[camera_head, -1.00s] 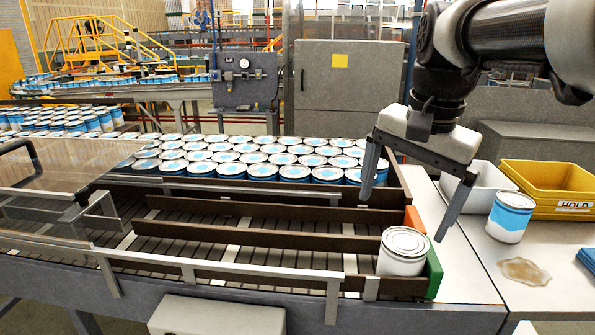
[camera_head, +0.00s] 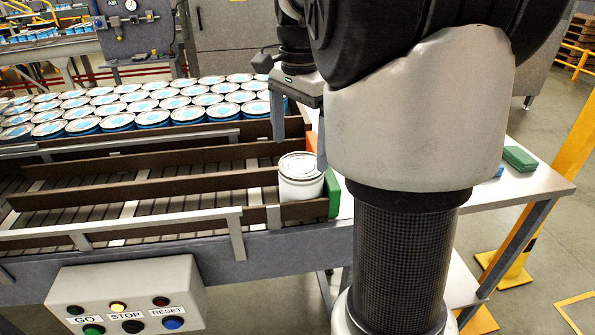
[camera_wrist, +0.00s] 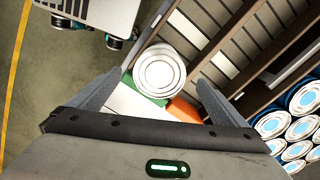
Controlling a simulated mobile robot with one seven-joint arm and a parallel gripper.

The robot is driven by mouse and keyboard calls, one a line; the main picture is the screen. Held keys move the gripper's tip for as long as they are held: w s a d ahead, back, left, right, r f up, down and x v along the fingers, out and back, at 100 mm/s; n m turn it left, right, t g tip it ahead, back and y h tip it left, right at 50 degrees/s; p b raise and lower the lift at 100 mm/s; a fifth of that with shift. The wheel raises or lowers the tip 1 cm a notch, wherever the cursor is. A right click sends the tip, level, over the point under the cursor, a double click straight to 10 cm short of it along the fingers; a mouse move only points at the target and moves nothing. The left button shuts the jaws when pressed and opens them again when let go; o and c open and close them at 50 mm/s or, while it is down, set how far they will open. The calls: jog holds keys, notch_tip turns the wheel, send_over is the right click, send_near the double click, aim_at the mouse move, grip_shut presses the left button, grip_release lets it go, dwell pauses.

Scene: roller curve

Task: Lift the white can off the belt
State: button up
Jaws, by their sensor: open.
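The white can (camera_head: 300,178) stands upright on the near lane of the belt (camera_head: 125,215), against the green end block (camera_head: 331,195). In the wrist view the can's round lid (camera_wrist: 160,72) lies just beyond and between the fingertips. My gripper (camera_head: 299,130) is open and empty, above and slightly behind the can in the head view. Its fingers (camera_wrist: 155,85) spread to either side of the can in the wrist view. My arm hides part of the gripper and the side table in the head view.
Brown rails (camera_head: 150,187) divide the lanes. Blue-banded cans (camera_head: 153,118) fill the far lane. An orange block (camera_wrist: 184,109) is beside the green one. A metal guide rail (camera_head: 120,222) runs along the front, above a button box (camera_head: 127,293).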

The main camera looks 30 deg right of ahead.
aim_at(299, 165)
notch_tip(299, 165, down, 7)
jog(key=shift+f+b, duration=0.2)
jog(key=shift+b, duration=0.1)
jog(key=c, duration=1.3)
jog(key=shift+r+p, duration=4.7)
jog(key=shift+r, duration=0.85)
